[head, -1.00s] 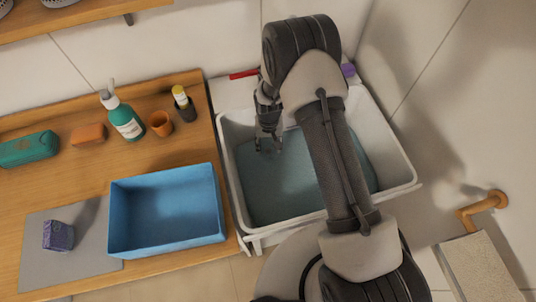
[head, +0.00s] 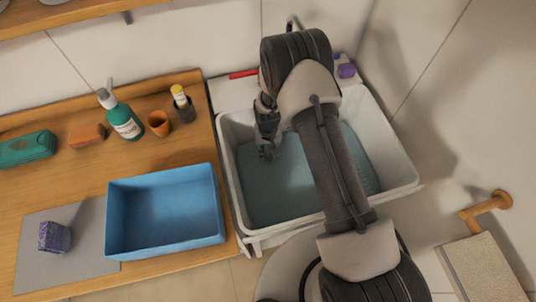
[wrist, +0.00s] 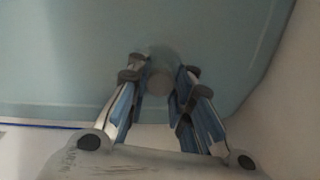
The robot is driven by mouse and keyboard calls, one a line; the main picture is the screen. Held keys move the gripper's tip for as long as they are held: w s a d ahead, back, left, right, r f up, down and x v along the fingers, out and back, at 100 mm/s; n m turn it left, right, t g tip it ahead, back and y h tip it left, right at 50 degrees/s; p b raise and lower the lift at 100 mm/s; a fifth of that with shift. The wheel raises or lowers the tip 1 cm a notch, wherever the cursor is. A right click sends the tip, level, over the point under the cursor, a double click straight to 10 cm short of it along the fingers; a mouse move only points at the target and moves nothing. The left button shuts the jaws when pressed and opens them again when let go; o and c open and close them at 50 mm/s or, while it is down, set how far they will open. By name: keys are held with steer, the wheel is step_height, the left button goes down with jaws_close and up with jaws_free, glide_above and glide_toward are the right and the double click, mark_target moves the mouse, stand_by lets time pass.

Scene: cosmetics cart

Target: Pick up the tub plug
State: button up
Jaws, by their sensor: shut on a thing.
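The tub plug (wrist: 159,84) is a small grey round piece in the wrist view, seen between my fingertips over the teal floor of the tub. My gripper (wrist: 160,76) is shut on it. In the head view my gripper (head: 268,154) points down inside the white tub (head: 402,158), towards its left back part. The plug cannot be made out in the head view; my fingers hide it. Whether it is clear of the tub floor cannot be told.
Left of the tub a wooden counter (head: 90,180) holds a blue bin (head: 165,205), a green pump bottle (head: 122,118), an orange cup (head: 159,124) and a purple patterned box (head: 54,237). A red item (head: 243,74) and a purple item (head: 346,71) lie behind the tub.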

jaws_close()
steer(key=shift+r, duration=0.1)
